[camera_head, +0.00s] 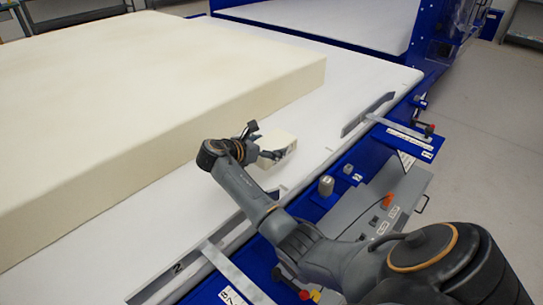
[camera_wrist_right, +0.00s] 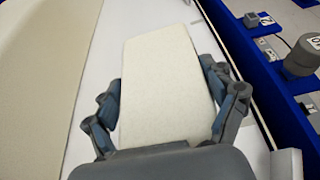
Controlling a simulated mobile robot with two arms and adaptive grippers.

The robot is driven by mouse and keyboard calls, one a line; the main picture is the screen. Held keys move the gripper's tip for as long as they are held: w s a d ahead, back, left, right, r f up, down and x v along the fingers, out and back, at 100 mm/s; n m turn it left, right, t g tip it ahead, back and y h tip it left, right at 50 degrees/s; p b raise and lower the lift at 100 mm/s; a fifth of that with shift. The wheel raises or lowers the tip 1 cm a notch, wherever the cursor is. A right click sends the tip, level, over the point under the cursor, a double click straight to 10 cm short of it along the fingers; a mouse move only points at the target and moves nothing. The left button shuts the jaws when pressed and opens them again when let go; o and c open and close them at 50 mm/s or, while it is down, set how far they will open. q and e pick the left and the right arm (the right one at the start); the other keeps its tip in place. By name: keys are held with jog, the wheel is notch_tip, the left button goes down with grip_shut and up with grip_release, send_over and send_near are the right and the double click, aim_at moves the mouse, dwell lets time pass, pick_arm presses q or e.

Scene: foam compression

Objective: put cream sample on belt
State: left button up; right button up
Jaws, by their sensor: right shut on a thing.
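The cream sample (camera_head: 281,147) is a small pale block over the white belt (camera_head: 330,115), near the belt's right edge in the head view. My right gripper (camera_head: 262,144) is shut on it. In the right wrist view the cream sample (camera_wrist_right: 160,80) sits between the two fingers of my right gripper (camera_wrist_right: 165,100), one finger along each side. The block's near end is close to the palm. I cannot tell whether its underside touches the belt. My left gripper is not in view.
A large cream foam block (camera_head: 150,90) fills the left of the belt. Metal guides (camera_head: 368,114) stand at the belt's right edge. A blue rail with a grey knob (camera_head: 326,186) and a control panel (camera_head: 385,215) lie beyond it. Bare belt lies above the sample.

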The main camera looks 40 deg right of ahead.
jog(key=shift+d+f, duration=0.45)
jog(key=shift+f, duration=0.1)
jog(key=f, duration=0.3)
jog(key=shift+w+d+f+b, duration=0.2)
jog(key=shift+d+f+b, duration=0.1)
jog(key=shift+f, duration=0.1)
jog(key=o, duration=0.7)
jog(key=shift+r, duration=0.1)
jog(key=v, duration=1.2)
jog(key=shift+p, duration=0.35)
